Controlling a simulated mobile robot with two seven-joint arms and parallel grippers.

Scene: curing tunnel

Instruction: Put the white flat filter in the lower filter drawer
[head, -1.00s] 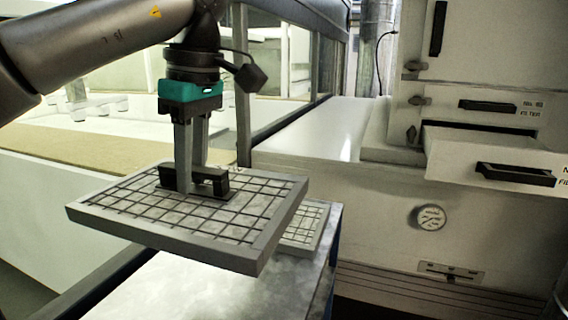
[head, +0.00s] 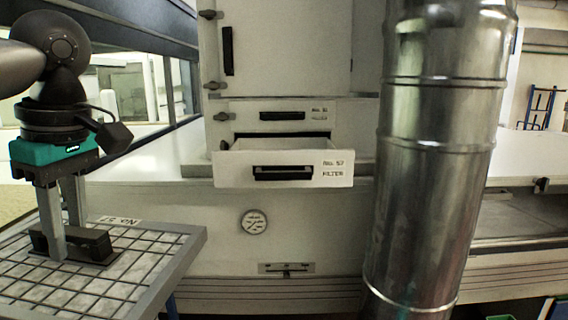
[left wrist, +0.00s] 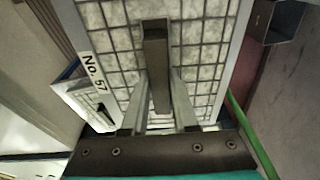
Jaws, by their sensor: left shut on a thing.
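The white flat filter (head: 150,278) is a square panel with a grey frame, a dark grid and a black bar handle, marked "No. 57". My left gripper (head: 70,243) is shut on the handle and holds the filter roughly level at the lower left of the head view. The left wrist view also shows the filter (left wrist: 205,45) and the gripper (left wrist: 158,100) on its handle. The lower filter drawer (head: 232,172), marked "No. 57 FILTER", is pulled out, to the right of and beyond the filter. Its inside is mostly hidden behind its front. My right gripper is not in view.
A closed upper drawer (head: 245,114) is above the open one. A thick metal duct (head: 430,150) stands to the right of the drawers. A gauge (head: 254,222) is on the panel below. Another filter (left wrist: 75,92) lies lower in the left wrist view.

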